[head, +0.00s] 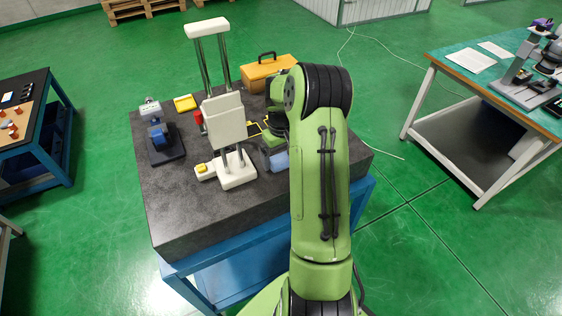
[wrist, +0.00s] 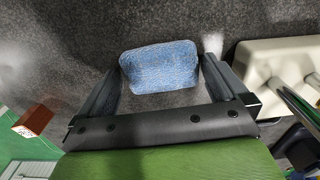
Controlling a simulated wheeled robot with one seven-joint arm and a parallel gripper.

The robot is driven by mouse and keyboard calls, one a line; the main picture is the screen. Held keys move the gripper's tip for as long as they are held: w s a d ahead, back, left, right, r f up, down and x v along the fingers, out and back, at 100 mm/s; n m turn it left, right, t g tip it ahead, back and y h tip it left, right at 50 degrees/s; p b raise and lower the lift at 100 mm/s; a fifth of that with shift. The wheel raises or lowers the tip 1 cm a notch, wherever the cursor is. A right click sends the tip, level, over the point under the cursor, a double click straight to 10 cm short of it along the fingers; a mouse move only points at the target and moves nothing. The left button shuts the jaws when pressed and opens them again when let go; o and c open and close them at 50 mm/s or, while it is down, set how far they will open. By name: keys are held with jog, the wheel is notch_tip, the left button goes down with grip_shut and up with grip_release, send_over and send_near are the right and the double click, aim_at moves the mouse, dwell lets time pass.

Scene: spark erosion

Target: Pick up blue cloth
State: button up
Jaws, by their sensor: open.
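The blue cloth (wrist: 158,68) is a folded, textured light-blue pad lying on the dark stone tabletop. In the head view the cloth (head: 280,161) shows in part beside my green arm, near the front of the table. In the wrist view my gripper (wrist: 161,74) is open, with one dark finger on each side of the cloth. Nothing is held. I cannot tell how high the fingertips are above the tabletop. In the head view my arm hides part of the gripper.
A white press-like stand (head: 233,176) stands just left of the cloth; its base (wrist: 280,62) is close to the right finger in the wrist view. A blue-grey device (head: 158,135), a yellow tray (head: 185,103) and an orange toolbox (head: 262,70) share the table.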

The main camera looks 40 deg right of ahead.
jog(key=shift+a, duration=0.1)
jog(key=shift+c, duration=1.1)
jog(key=c, duration=0.5)
